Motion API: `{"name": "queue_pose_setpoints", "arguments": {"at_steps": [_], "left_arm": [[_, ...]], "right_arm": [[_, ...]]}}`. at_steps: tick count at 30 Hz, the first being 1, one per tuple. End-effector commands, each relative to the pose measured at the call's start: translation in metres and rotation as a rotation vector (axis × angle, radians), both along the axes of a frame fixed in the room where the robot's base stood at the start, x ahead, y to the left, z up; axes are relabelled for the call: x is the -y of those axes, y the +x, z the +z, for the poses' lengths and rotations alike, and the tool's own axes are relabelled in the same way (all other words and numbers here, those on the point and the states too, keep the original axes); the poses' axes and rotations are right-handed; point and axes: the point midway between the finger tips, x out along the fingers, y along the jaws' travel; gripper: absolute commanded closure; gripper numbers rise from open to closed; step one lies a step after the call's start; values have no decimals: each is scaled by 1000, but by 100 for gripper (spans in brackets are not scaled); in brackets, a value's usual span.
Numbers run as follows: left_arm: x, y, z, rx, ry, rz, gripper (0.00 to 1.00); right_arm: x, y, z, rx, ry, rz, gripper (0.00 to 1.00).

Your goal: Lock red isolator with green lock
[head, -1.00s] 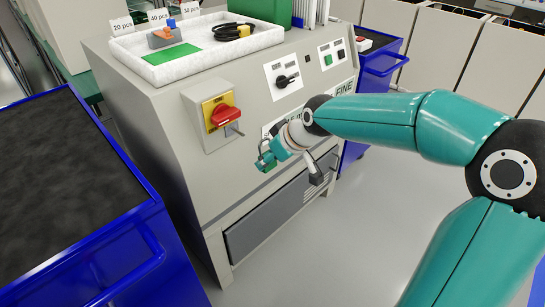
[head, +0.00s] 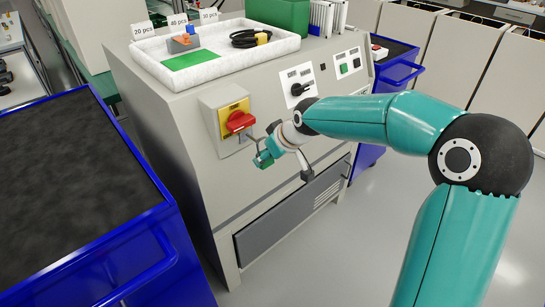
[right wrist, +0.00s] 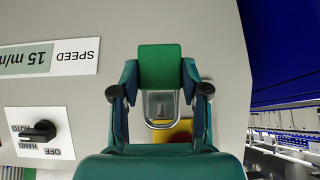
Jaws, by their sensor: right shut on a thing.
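The red isolator knob (head: 239,122) sits on a yellow plate (head: 226,107) on the grey cabinet's front. My right gripper (head: 264,157) is just below and right of the knob, shut on the green lock (right wrist: 160,65). In the right wrist view the lock's body is between the two fingers, with its metal shackle (right wrist: 148,106) extending towards the isolator. Part of the yellow plate (right wrist: 176,134) shows behind the shackle. I cannot tell whether the shackle touches the isolator or passes through it. My left gripper is not in view.
A white tray (head: 175,75) with a green mat and a black cable lies on the cabinet top. A black selector switch (head: 302,90) is right of the isolator. A blue cart (head: 185,255) stands at the left, another (head: 398,72) at the right. Grey floor is clear in front.

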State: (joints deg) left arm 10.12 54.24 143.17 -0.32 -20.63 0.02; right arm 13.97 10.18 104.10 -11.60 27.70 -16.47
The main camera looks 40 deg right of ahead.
Motion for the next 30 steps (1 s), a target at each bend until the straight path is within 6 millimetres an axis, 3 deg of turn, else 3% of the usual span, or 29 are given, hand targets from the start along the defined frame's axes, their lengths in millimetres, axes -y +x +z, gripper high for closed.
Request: {"name": "queue_pose_setpoints", "arguments": {"at_steps": [18, 30], "left_arm": [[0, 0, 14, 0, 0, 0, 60], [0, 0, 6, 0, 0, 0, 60]], "right_arm": [[-3, 37, -1, 0, 0, 0, 80], [-4, 48, -14, 1, 0, 0, 80]]}}
